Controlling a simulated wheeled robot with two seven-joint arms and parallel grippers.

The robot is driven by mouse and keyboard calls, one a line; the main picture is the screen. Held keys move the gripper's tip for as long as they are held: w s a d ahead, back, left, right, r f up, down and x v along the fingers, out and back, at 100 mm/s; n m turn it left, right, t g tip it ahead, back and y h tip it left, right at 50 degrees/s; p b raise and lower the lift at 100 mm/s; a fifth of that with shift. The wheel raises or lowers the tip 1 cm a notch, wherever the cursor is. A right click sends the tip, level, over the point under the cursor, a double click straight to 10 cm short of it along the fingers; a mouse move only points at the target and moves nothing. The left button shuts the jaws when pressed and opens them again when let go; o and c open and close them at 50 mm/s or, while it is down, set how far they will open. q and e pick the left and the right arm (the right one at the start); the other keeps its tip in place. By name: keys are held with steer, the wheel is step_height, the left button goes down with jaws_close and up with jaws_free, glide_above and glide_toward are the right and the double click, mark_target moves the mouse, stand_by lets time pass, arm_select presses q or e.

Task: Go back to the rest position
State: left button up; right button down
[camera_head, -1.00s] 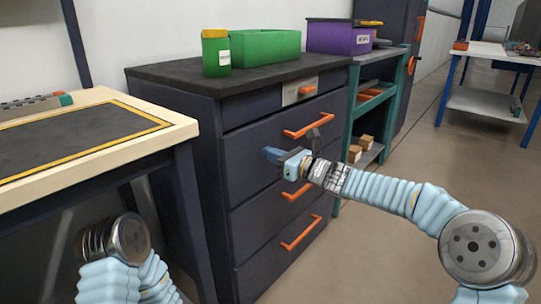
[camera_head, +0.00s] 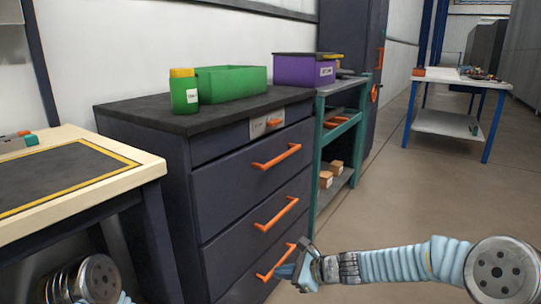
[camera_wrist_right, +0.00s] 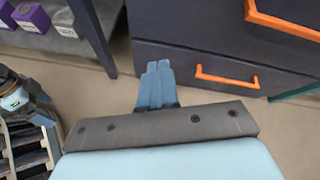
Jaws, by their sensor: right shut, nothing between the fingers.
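My right gripper (camera_head: 286,270) is shut and empty. In the head view it is low in front of the dark drawer cabinet (camera_head: 170,175), overlapping the lowest visible orange handle (camera_head: 268,268). In the right wrist view the closed blue fingers (camera_wrist_right: 156,84) point toward the gap at the cabinet's lower front, apart from the orange handle (camera_wrist_right: 226,77). All drawers look closed. My left arm shows only as a joint at the bottom left of the head view; its gripper is out of view.
A workbench (camera_head: 95,202) is at left, a teal shelf (camera_head: 317,160) beside the cabinet, a white table (camera_head: 445,123) at back right. The floor (camera_head: 400,200) at right is clear.

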steer(key=s+d+f+n+g+h+p, duration=0.1)
steer(key=s+d+f+n+g+h, duration=0.1)
steer(key=s+f+n, duration=0.3)
steer(key=s+d+f+g+h+p, duration=0.15)
steer(key=s+f, duration=0.25)
steer(key=f, duration=0.4)
steer(key=s+d+f+n+g+h+p, duration=0.1)
steer(key=s+f+n, duration=0.3)
steer(key=s, duration=0.5)
steer(key=s+d+f+n+h+p, duration=0.1)
steer(key=s+d+f+n+p, duration=0.1)
steer(key=s+f+n, duration=0.3)
steer(key=s+d+n, duration=0.1)
steer(key=s+n, duration=0.3)
steer(key=s, duration=0.1)
steer(key=shift+d+n+g+h, duration=0.3)
steer(key=shift+g+h, duration=0.05)
